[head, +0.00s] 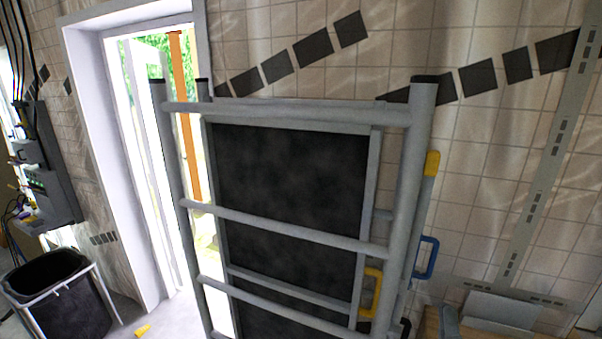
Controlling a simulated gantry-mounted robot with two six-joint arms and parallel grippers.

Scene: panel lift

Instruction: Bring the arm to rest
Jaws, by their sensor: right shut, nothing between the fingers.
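A grey tubular frame (289,231) stands upright in the middle of the head view, with a dark panel (290,190) behind its rails. A yellow handle (372,293) and a blue handle (427,258) are at its right side. A small dark part, seemingly the tip of my right gripper (404,327), shows at the bottom edge beside the frame's right post. It is mostly out of view, and I see nothing held in it. Whether it touches the frame I cannot tell. My left gripper is not in view.
A black bin (75,305) in a white stand is at the lower left, near a bright doorway (150,180). A small yellow piece (142,331) lies on the floor. Grey equipment (45,165) hangs at the far left. A grey-topped box (500,310) is at the lower right by the tiled wall.

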